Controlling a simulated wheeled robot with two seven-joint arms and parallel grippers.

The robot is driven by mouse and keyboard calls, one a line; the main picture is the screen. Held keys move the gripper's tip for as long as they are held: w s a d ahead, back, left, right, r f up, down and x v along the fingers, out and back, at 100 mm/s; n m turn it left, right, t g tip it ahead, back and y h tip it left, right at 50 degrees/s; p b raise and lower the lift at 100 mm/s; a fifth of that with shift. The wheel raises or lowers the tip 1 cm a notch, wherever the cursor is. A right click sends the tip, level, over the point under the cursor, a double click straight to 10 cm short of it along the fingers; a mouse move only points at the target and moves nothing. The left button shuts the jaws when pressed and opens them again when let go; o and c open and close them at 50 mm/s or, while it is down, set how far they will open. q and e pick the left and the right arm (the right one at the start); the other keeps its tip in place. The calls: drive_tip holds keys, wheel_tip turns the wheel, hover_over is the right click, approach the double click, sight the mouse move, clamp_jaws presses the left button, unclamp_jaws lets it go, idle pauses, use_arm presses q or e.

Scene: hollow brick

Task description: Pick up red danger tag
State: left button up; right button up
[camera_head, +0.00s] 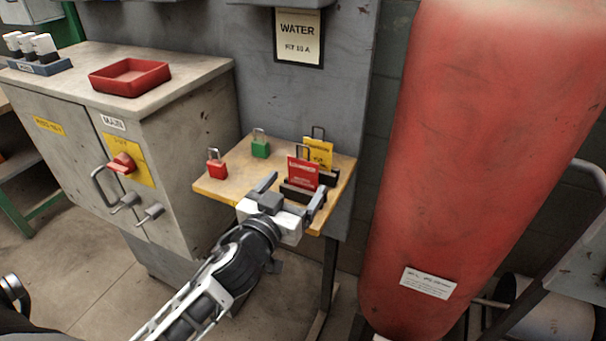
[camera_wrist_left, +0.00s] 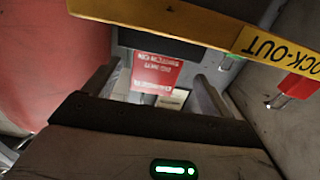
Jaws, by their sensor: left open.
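The red danger tag (camera_head: 302,174) stands upright in a dark holder (camera_head: 297,193) near the front right of a small wooden shelf (camera_head: 232,184). My left gripper (camera_head: 291,190) is open just in front of the tag, with its fingers to either side of it and nothing held. In the left wrist view the red tag (camera_wrist_left: 157,73) appears upside down between the two spread fingers (camera_wrist_left: 157,88), apart from both. The tag's lower edge is partly hidden in the head view. My right gripper is not in view.
A yellow tag (camera_head: 319,150) stands just behind the red one. A red padlock (camera_head: 217,168) and a green padlock (camera_head: 260,148) sit farther left on the shelf. A grey cabinet (camera_head: 185,125) with a red tray (camera_head: 130,78) is at left; a large red cylinder (camera_head: 480,150) is at right.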

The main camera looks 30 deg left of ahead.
sight(303, 180)
use_arm(q)
drive_tip(key=shift+w+f+p, duration=0.1)
drive_tip(key=shift+w+p, duration=0.4)
drive_tip(key=shift+w, duration=2.3)
drive_tip(key=shift+c, duration=0.3)
drive_tip(key=c, duration=1)
